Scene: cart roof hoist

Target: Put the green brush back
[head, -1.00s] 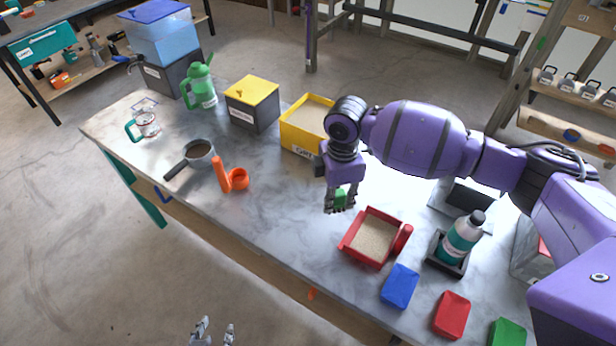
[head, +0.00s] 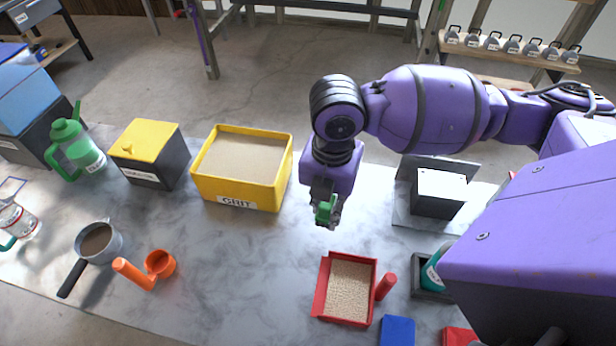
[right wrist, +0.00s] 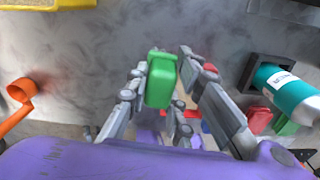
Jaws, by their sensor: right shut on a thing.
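My right gripper (head: 325,212) is shut on the green brush (head: 325,209), with a finger on either side of it. In the head view they are behind and a little left of the red tray of grains. In the right wrist view the green brush (right wrist: 160,80) is a plain green block between the fingers (right wrist: 163,85); bristles do not show. A flat green block (right wrist: 284,125) lies near a flat red one (right wrist: 258,119) at the right of the right wrist view. My left gripper is not in view.
The red tray (head: 347,288) is in front, with a blue block (head: 397,331) nearer. A yellow GRIT bin (head: 240,168) stands left of my gripper, a dark box (head: 437,194) right. A teal bottle (right wrist: 290,92) sits in a holder.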

